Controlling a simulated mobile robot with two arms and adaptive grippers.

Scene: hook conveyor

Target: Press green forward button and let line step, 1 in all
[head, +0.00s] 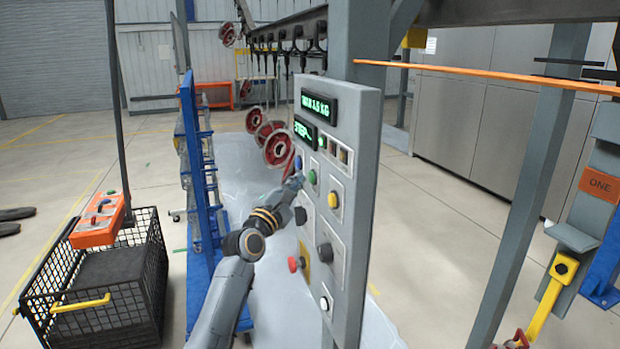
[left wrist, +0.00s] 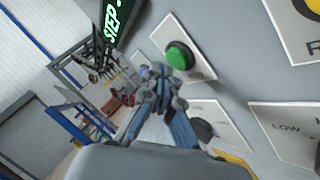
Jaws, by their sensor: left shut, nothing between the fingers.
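The green button (head: 312,177) sits on a grey control panel (head: 350,265), just right of my left gripper's fingertips. My left gripper (head: 297,181) is shut and empty, in front of the panel. In the left wrist view the green button (left wrist: 180,55) is a raised dome on a white plate. The shut fingertips (left wrist: 160,76) lie just below and left of it there. I cannot tell whether they touch it. A lit display (head: 305,131) above reads STEP. My right gripper is not in view.
A blue button (head: 298,163), yellow button (head: 333,200), black knob (head: 325,253) and red button (head: 293,264) are close by on the panel. Overhead hooks (head: 290,42) and red wheels (head: 279,148) hang behind. A wire basket (head: 107,300) stands at left.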

